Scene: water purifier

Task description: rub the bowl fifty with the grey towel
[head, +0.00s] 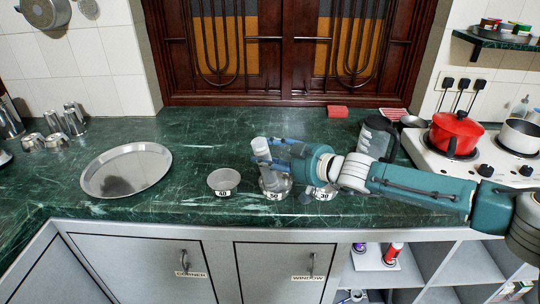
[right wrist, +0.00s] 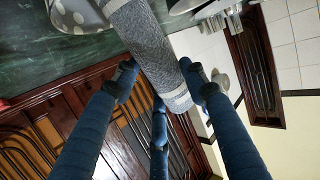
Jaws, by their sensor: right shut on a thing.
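The grey towel is a rolled cylinder (right wrist: 150,50) between the fingers of my right gripper (right wrist: 160,85), which is shut on it. In the head view the towel's pale end (head: 261,148) sticks up at the left of my right gripper (head: 278,155). The bowl labelled 50 (head: 272,193) stands on the counter directly below the gripper, and its upper part is largely hidden. I cannot tell whether the towel touches the bowl. My left gripper is not in view.
A bowl labelled 40 or 60 (head: 222,182) stands to the left, and one labelled 30 (head: 322,193) stands under my arm to the right. A large round tray (head: 127,168) lies farther left. A glass jug (head: 373,139) and a stove with a red pot (head: 455,132) are at right.

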